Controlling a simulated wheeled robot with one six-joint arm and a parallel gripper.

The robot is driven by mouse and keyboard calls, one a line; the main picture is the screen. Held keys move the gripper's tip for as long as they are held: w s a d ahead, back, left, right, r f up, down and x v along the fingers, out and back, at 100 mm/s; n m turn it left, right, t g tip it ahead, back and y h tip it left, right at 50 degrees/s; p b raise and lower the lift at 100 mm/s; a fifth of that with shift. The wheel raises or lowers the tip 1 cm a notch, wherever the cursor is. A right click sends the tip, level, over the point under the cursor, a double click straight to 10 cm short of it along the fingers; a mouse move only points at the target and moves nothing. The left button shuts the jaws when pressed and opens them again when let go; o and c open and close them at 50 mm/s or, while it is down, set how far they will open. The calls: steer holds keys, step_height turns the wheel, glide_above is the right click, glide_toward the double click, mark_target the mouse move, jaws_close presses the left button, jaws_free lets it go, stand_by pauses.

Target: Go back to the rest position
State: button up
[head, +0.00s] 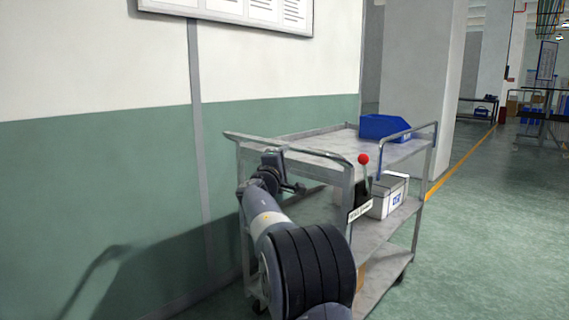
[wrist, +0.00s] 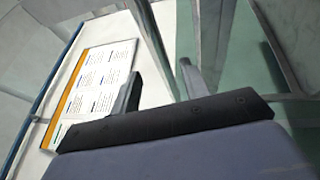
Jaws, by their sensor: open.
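My gripper (head: 291,187) is at the end of my arm, in front of the near left end of the metal cart (head: 316,150) in the head view. It looks empty. In the wrist view its two fingers (wrist: 160,85) stand apart with nothing between them. Behind them is the wall with a notice board (wrist: 92,90). Whether the gripper touches the cart frame cannot be told from the head view.
The cart carries a blue bin (head: 384,127) on top and a white box (head: 388,196) on the middle shelf. A red-knobbed lever (head: 364,160) stands at its near side. A green and white wall (head: 100,180) is close on the left. Open floor (head: 490,230) lies right.

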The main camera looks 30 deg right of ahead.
mark_target(295, 145)
steer(key=shift+s+a, duration=0.15)
steer(key=shift+a, duration=0.05)
stand_by(0.5)
steer(key=shift+p+x, duration=1.8)
steer(key=shift+x, duration=3.6)
steer(key=shift+a, duration=0.1)
